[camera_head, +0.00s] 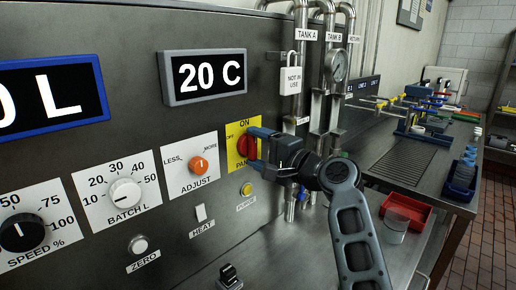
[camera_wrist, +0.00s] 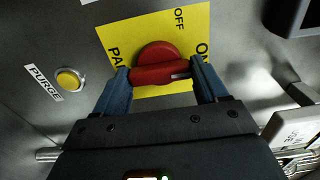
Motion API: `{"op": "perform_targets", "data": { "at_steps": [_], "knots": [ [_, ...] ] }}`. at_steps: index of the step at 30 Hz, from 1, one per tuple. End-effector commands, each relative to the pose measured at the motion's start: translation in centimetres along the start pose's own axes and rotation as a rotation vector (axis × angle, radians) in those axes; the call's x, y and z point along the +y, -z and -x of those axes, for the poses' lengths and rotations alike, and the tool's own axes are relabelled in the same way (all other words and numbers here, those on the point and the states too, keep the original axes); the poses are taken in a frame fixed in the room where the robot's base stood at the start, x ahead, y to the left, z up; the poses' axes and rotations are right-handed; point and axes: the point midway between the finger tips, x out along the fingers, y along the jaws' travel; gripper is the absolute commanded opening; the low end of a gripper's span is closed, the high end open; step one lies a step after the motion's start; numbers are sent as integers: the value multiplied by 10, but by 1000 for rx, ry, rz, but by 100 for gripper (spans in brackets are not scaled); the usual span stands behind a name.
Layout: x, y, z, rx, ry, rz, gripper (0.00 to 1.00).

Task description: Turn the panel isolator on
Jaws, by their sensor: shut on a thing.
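The panel isolator is a red rotary handle (camera_head: 245,148) on a yellow plate (camera_head: 233,163), with ON at the top and OFF to the left. In the wrist view the red handle (camera_wrist: 158,70) lies across the yellow plate (camera_wrist: 182,30). Its white mark is at the right end, towards the word ON, and OFF is at the top of that picture. My gripper (camera_head: 256,149) faces the panel, its blue fingers shut on the handle. In the wrist view my gripper (camera_wrist: 160,73) has one finger at each end of the handle. The lower lettering is partly hidden.
A yellow PURGE button (camera_head: 246,190) is below the plate, and an orange ADJUST knob (camera_head: 199,165) is left. A white padlock tag (camera_head: 291,80) hangs by the pipes right of the panel. A red tray (camera_head: 406,212) stands on the bench at right.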

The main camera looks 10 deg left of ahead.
Motion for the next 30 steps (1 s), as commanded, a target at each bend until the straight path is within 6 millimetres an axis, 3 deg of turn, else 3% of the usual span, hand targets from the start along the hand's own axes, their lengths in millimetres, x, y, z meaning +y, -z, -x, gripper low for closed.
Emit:
{"op": "perform_targets", "data": {
  "at_steps": [2, 3, 11, 20, 30],
  "knots": [
    [2, 1, 1, 2, -2, -4, 42],
    [2, 1, 1, 2, -2, -4, 73],
    [1, 1, 0, 1, -1, -2, 98],
    [1, 1, 4, 1, 0, 0, 98],
    [3, 1, 55, 3, 0, 1, 98]
  ]
}}
